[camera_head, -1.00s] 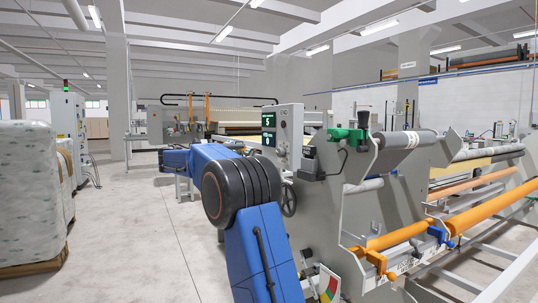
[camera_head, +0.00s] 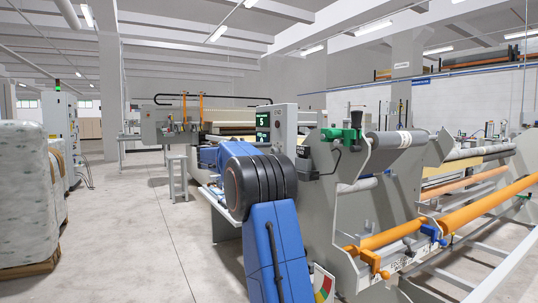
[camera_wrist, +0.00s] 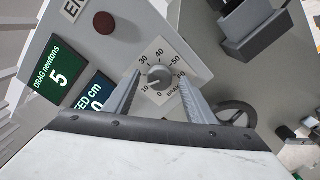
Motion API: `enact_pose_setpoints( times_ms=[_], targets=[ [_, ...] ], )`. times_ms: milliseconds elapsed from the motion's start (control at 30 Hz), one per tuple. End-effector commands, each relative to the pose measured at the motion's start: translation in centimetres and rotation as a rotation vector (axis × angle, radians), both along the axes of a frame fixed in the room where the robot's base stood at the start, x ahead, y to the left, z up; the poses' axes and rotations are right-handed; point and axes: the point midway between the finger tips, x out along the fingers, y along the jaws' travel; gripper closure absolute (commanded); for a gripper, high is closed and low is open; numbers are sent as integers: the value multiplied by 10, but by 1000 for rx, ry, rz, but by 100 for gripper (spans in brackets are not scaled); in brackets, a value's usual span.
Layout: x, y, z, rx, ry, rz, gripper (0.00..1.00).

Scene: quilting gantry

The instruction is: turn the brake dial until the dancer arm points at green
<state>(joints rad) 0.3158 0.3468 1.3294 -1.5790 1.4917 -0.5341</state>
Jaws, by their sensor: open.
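The brake dial (camera_wrist: 160,77) is a round grey knob on a white square plate marked 0 to 70 in the wrist view. Its pointer seems to lie on the low-number side, but the exact mark is hard to read. My gripper (camera_wrist: 159,84) is open, with one finger on each side of the dial; I cannot tell whether they touch it. A green display (camera_wrist: 56,74) reads DRAG newtons 5. In the head view, a red, yellow and green scale (camera_head: 323,284) is at the bottom edge, partly cut off. The dancer arm's pointer cannot be made out.
A dark-red button (camera_wrist: 104,22) and a blue FEED cm display (camera_wrist: 96,92) sit near the dial. A dark handwheel (camera_wrist: 238,115) is to its right. The machine frame (camera_head: 350,215) with orange rollers (camera_head: 480,212) fills the right. Wrapped rolls (camera_head: 25,190) stand left; the floor between is clear.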

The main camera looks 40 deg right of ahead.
Motion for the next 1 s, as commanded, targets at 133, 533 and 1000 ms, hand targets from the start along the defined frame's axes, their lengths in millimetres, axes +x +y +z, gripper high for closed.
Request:
enact_pose_setpoints(
  times_ms=[133,533,1000],
  targets=[
    [-2,-7,0,0,0,0,50],
    [-2,-8,0,0,0,0,76],
    [-2,-8,0,-16,-66,0,91]
  ],
)
